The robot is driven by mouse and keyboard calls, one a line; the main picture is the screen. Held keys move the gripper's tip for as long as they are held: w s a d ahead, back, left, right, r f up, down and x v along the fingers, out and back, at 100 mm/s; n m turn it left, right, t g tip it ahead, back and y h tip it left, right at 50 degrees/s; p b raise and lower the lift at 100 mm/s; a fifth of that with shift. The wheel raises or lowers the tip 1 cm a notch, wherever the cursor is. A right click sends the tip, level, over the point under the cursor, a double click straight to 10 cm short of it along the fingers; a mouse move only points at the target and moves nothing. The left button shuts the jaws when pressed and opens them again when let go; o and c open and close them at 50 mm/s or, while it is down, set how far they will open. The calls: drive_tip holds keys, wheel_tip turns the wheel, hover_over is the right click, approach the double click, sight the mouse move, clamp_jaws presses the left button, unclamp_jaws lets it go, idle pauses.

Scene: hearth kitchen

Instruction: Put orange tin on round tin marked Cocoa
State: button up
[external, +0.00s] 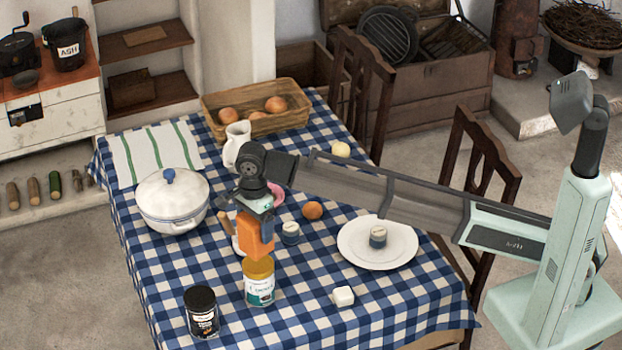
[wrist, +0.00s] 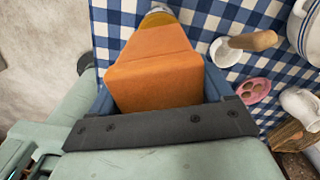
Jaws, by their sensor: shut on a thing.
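My gripper (external: 258,208) is shut on the orange tin (external: 257,237), a box-shaped block. In the wrist view the orange tin (wrist: 155,80) fills the space between the blue fingers. A round tin with a yellow top and a teal and white label (external: 259,283) stands upright directly below it. I cannot tell whether the two touch. In the wrist view only a little of this round tin (wrist: 158,10) shows beyond the orange tin. A black round tin with a pale label (external: 201,311) stands to the left. The lettering is too small to tell which tin says Cocoa.
A white lidded pot (external: 172,203) is at the left. A white plate (external: 352,243) holds a small grey-blue tin (external: 378,237). Another small tin (external: 290,232), an orange fruit (external: 312,210) and a white block (external: 343,296) are nearby. The checked tablecloth (external: 395,310) is clear at front right.

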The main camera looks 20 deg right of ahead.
drive_tip(key=shift+f, duration=2.35)
drive_tip(key=shift+f, duration=0.1)
drive_tip(key=o, duration=1.2)
wheel_tip(320, 180, up, 12)
drive_tip(key=shift+r, duration=0.1)
